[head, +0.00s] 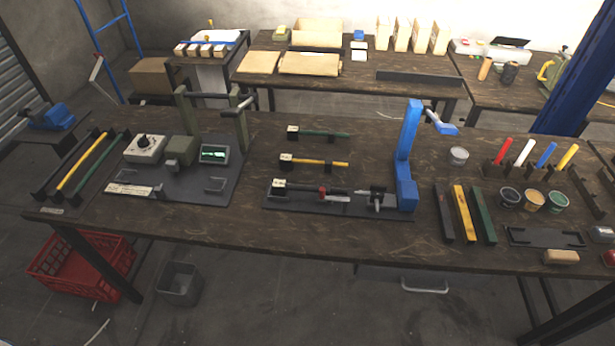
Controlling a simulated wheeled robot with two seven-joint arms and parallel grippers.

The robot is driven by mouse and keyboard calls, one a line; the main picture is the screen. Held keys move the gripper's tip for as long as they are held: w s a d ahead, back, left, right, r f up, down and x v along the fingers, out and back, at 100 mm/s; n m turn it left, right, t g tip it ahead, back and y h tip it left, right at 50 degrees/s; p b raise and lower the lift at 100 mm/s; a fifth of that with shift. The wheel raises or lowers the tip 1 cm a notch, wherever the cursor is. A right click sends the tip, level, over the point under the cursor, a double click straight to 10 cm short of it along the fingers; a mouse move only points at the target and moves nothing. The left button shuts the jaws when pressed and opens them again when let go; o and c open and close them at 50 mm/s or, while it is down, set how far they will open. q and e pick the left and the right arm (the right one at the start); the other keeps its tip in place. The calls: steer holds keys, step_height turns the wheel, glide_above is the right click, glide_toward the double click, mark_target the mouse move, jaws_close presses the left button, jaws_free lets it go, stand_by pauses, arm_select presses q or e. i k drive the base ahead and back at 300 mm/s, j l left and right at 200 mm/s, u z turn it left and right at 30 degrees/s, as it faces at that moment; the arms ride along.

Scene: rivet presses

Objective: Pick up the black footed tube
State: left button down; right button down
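A black tube (305,188) with a pale block at its left end lies along the dark base plate (340,210) of a blue press (408,150), in the middle of the table. A small red part sits by the tube's right half, and a dark clamp-like part (376,197) stands further right. Whether the pale block is the tube's foot is too small to tell. A yellow tube (325,163) and a green tube (325,134), each with a similar pale block at the left end, lie behind it. Neither of my grippers is in view.
A grey-green press station (205,180) stands to the left, beside a rack with coloured tubes (80,165). Black (443,212), yellow (464,213) and green (484,215) bars lie to the right, near small cups (534,201) and upright markers. The table's front strip is mostly clear.

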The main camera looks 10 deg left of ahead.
mark_target(279, 187)
steer(key=i+l+u, duration=0.35)
steer(key=l+u, duration=0.15)
steer(key=i+l+u, duration=0.25)
steer(key=l, duration=0.15)
steer(key=k, duration=0.1)
